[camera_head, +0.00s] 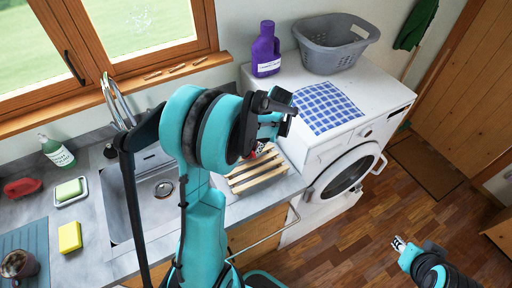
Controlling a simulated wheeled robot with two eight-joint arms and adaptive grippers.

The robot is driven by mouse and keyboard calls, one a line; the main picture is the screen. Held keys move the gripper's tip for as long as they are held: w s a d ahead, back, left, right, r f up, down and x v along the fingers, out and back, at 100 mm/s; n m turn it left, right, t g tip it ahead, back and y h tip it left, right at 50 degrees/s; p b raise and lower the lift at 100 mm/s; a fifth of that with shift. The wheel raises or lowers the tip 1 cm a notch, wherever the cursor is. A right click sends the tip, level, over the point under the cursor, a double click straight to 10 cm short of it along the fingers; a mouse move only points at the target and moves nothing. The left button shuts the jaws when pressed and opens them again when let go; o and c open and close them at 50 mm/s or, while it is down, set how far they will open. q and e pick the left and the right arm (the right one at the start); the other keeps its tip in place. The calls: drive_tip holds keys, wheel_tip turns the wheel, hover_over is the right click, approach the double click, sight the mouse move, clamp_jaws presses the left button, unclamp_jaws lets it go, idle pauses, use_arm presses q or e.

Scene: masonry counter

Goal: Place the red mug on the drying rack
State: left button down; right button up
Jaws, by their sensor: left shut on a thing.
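My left gripper (268,142) is over the wooden slatted drying rack (262,180) on the counter, right of the sink. It is shut on a red thing (260,151), apparently the red mug, of which only a small red patch shows beneath my wrist. My arm hides the rest of it and the back of the rack, so I cannot tell whether the mug touches the slats. My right gripper (398,243) is low at the right over the floor, away from the counter; its jaws are too small to read.
The sink (130,205) is left of my arm. A dark mug (20,264), a yellow sponge (70,237), a soap dish (70,192) and a green bottle (57,152) stand at left. A washing machine (378,116) holds a purple bottle (266,50), grey basket (333,52) and checked cloth (327,107).

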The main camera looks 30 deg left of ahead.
use_arm(q)
drive_tip(key=c, duration=1.6)
unclamp_jaws()
drive_tip(key=shift+f, duration=0.15)
drive_tip(key=shift+c, duration=0.2)
drive_tip(key=shift+r, duration=0.25)
drive_tip(key=p+v, duration=0.3)
drive_tip(key=v, duration=0.8)
drive_tip(key=s+d+r+n+t+h, duration=0.1)
drive_tip(key=s+d+r+t+h, duration=0.2)
drive_tip(key=s+d+t, duration=0.5)
drive_tip(key=s+d, duration=0.5)
drive_tip(key=shift+d, duration=0.3)
